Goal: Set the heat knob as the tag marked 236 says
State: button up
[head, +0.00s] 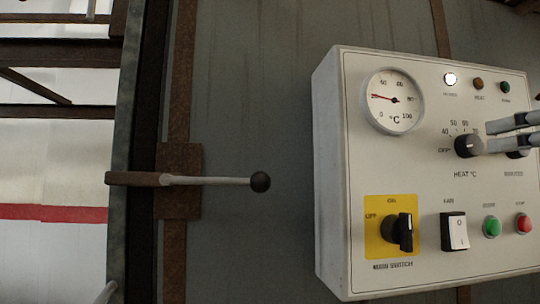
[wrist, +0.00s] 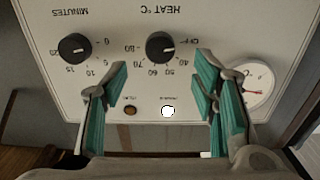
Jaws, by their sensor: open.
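The heat knob (head: 468,146) is black and round, on the front of a pale control panel (head: 440,215). In the wrist view, which shows the panel upside down, the heat knob (wrist: 160,46) has a printed scale from OFF through 40 and up. Its mark seems to point towards OFF, but is too small to be sure. My gripper (head: 490,137) is open and empty, just right of the heat knob in the head view. In the wrist view the heat knob appears between the spread green fingers of my gripper (wrist: 162,78), apart from them. No tag marked 236 is visible.
The minutes knob (wrist: 75,46) is beside the heat knob, partly hidden by my fingers in the head view. The panel also has a dial gauge (head: 394,100), lamps, a yellow-backed main switch (head: 402,230), a rocker and buttons. A ball-ended lever (head: 215,180) sticks out left.

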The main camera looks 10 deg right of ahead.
aim_at(475, 145)
jog(key=w, duration=0.6)
jog(key=shift+w+a, duration=0.1)
jog(key=shift+w, duration=0.25)
jog(key=c, duration=1.2)
